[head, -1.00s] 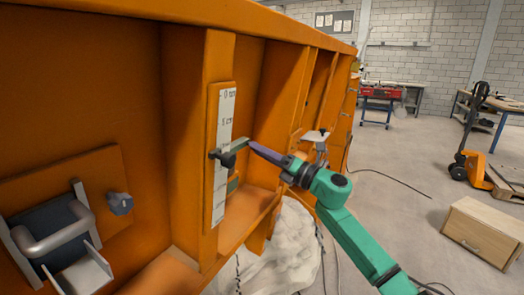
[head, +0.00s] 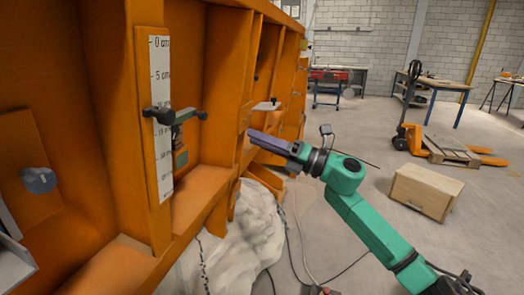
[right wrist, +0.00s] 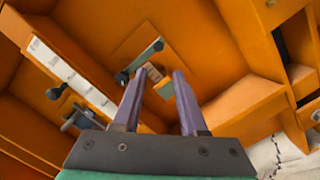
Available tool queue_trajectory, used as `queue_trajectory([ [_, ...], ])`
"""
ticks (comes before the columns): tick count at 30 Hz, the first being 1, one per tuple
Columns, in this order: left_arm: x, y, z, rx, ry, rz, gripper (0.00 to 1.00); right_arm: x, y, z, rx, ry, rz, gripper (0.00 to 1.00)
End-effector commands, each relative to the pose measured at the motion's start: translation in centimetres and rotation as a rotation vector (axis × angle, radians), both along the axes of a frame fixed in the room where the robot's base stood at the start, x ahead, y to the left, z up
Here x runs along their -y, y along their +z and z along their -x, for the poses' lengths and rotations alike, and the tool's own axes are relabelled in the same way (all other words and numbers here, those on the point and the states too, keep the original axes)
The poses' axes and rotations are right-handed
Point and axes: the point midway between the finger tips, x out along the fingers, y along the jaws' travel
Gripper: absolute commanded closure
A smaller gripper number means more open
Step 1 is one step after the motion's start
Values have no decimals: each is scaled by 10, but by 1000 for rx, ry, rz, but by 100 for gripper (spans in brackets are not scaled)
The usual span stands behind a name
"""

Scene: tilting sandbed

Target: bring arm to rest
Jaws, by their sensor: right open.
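My right gripper (head: 252,138) is at the end of my green arm, in front of the orange sandbed frame (head: 110,140). It is open and empty. Its two purple fingers (right wrist: 158,85) stand apart in the right wrist view. A grey-green lever with a dark knob (head: 180,117) sits at the white centimetre scale (head: 160,105), left of my gripper and apart from it in the head view. The lever (right wrist: 145,55) appears beyond the fingertips in the right wrist view, with the scale (right wrist: 70,75) to its left. My left gripper is not in view.
A white sack-like heap (head: 235,240) lies below the frame, with cables on the floor beside it. A wooden box (head: 425,190), an orange pallet truck (head: 405,138) and workbenches stand farther back. Open floor lies right of the frame.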

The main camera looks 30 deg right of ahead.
Motion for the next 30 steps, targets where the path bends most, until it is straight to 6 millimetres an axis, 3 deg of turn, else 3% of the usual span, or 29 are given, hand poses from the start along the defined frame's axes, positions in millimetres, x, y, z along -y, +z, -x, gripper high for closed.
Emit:
queue_trajectory([
  [17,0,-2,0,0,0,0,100,4,-1,5,-2,0,-1,59],
  [20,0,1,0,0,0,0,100,17,-13,-3,-42,-27,-63,59],
  [23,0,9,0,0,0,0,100,53,-56,-23,-162,-108,-244,59],
  [26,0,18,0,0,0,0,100,97,-134,-38,-339,-235,-493,59],
  [27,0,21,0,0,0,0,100,112,-170,-40,-412,-289,-589,59],
  [29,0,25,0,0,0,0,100,128,-226,-36,-516,-372,-723,59],
  [30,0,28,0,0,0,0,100,135,-263,-30,-584,-427,-806,59],
])
